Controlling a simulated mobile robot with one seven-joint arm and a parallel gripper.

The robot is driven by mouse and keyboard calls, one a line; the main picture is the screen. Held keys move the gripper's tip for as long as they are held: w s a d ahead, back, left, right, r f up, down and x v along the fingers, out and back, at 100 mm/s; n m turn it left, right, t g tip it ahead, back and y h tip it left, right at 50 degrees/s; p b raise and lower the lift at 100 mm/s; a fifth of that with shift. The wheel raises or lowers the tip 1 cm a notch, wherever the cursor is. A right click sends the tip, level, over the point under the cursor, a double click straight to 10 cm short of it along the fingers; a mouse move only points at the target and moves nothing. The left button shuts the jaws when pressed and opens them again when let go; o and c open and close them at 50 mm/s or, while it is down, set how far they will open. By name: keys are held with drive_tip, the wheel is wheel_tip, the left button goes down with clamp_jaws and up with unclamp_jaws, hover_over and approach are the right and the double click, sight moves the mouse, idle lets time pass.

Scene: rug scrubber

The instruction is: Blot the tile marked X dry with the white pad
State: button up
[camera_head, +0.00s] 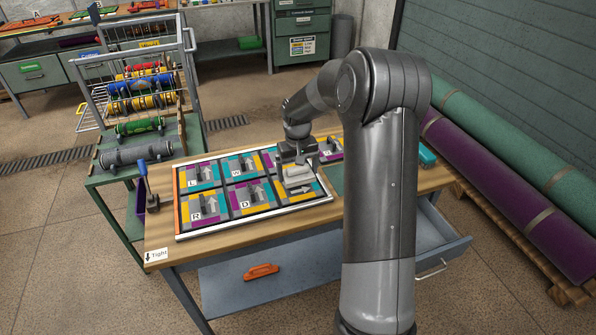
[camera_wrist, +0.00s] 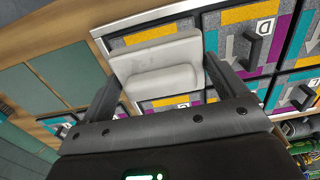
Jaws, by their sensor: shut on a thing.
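My gripper (camera_head: 298,160) is shut on the white pad (camera_head: 298,175), which also shows between the fingers in the wrist view (camera_wrist: 158,62). The pad is over the front right tile (camera_head: 301,188) of the framed tile board (camera_head: 240,228). I cannot tell whether it touches that tile. The pad and gripper hide much of this tile, and I can read no letter on it. The other front tiles are marked R (camera_head: 208,207) and D (camera_head: 248,198); behind them are L (camera_head: 202,174) and W (camera_head: 240,166). No X can be made out.
The board lies on a wooden workbench (camera_head: 205,249) with an open drawer (camera_head: 440,240). A teal block (camera_head: 427,156) lies at its right end. An orange tool (camera_head: 261,272) rests on the lower shelf. A green cart (camera_head: 120,185) stands left; rolled rugs (camera_head: 500,185) lie right.

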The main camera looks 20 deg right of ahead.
sight(297, 196)
drive_tip(key=shift+f, duration=3.25)
idle(0.3)
drive_tip(key=shift+f, duration=0.7)
drive_tip(key=shift+c, duration=0.4)
drive_tip(key=shift+d, duration=1.3)
drive_tip(key=shift+a, duration=1.4)
drive_tip(key=shift+r, duration=0.95)
drive_tip(key=shift+d+r, duration=0.1)
drive_tip(key=shift+r, duration=0.7)
